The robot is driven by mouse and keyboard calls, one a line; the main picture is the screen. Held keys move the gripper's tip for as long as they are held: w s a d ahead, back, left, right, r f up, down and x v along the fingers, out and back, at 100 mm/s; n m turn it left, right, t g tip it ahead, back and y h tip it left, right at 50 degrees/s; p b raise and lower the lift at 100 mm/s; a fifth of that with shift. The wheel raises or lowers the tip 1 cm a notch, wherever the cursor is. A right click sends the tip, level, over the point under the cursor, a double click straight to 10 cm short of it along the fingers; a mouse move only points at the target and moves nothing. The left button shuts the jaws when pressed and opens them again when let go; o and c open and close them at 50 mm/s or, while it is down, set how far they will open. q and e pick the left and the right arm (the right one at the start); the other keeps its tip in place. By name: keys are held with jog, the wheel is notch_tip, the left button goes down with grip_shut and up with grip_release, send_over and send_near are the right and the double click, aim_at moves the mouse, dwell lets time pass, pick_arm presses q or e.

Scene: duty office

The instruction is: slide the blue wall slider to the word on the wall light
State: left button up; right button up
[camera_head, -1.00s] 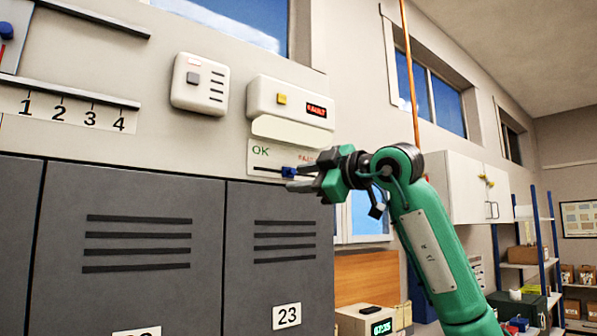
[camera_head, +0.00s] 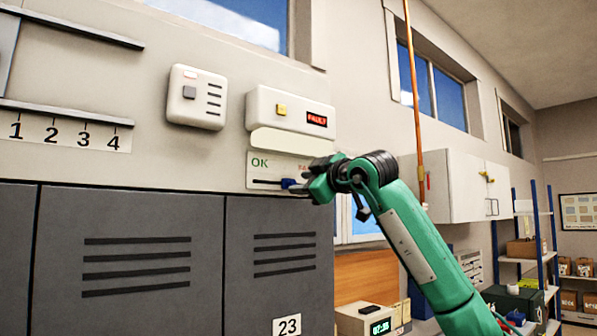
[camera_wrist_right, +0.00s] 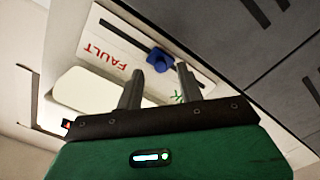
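The wall light (camera_head: 290,112) is a white box with a yellow square and a small display that reads FAULT in red. Below it is the white slider plate (camera_head: 254,173), with OK in green at its left end and FAULT in red at its right end, partly hidden by my gripper. The blue wall slider (camera_head: 287,183) sits in the plate's slot between the two words. My right gripper (camera_head: 303,188) is at the plate. In the right wrist view its fingers (camera_wrist_right: 160,72) are apart with the blue slider (camera_wrist_right: 160,60) between their tips; contact is unclear. My left gripper is out of view.
A white switch box (camera_head: 197,97) and a number strip (camera_head: 68,128) are on the wall to the left. Grey lockers (camera_head: 130,215) stand below the plate. A copper pipe (camera_head: 413,90) and a white cabinet (camera_head: 458,187) are to the right.

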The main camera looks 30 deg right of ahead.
aim_at(291, 183)
jog(key=shift+w+a+p, duration=0.1)
jog(key=shift+w+p, duration=0.3)
jog(key=shift+w, duration=0.7)
